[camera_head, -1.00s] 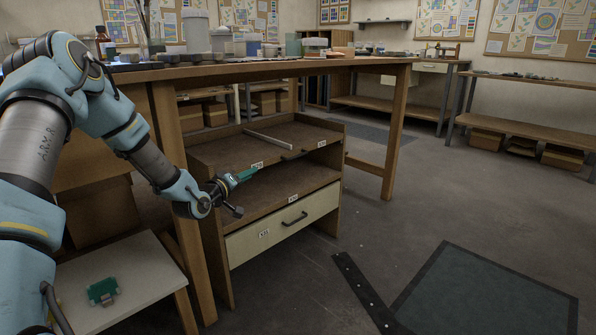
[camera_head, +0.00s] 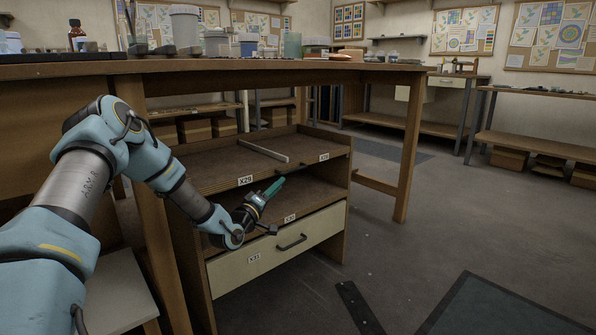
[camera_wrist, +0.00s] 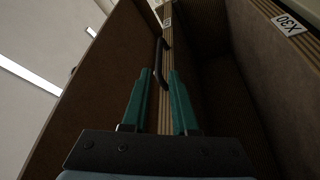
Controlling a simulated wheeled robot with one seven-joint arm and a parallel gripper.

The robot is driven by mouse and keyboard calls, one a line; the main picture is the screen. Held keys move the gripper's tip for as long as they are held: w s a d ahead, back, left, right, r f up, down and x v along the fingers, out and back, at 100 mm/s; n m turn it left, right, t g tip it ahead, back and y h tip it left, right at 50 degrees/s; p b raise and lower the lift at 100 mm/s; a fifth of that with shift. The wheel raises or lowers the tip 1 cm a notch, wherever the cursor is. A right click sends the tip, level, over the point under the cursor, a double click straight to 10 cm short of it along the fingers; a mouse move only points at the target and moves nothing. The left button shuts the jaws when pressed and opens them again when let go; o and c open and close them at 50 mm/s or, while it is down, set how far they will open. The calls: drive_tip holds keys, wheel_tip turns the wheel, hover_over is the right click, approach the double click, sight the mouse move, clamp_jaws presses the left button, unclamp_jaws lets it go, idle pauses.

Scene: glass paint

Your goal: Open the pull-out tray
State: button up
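The pull-out tray (camera_head: 215,187) is the brown board at the top of the low cabinet, with label X29 on its front edge. That edge looks about level with the cabinet sides. A dark bar handle (camera_wrist: 158,62) on the tray's edge shows in the wrist view. My gripper (camera_head: 275,187) is in front of the cabinet, just below the tray edge, with teal fingers. In the wrist view my gripper (camera_wrist: 161,80) is open. The handle lies ahead between the fingertips, and I see no contact. My gripper hides part of the shelf front in the head view.
Below are an open shelf (camera_head: 312,204) labelled X30 and a cream drawer (camera_head: 265,262) with a dark handle. A pale bar (camera_head: 262,151) lies on the tray. The wooden table (camera_head: 380,68) stands over the cabinet, its legs either side. The floor at right is mostly free.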

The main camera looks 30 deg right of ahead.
sight(293, 171)
drive_tip(key=b+x, duration=0.1)
drive_tip(key=x, duration=0.9)
drive_tip(key=shift+w+b, duration=0.1)
drive_tip(key=shift+b, duration=0.3)
clamp_jaws()
idle(0.9)
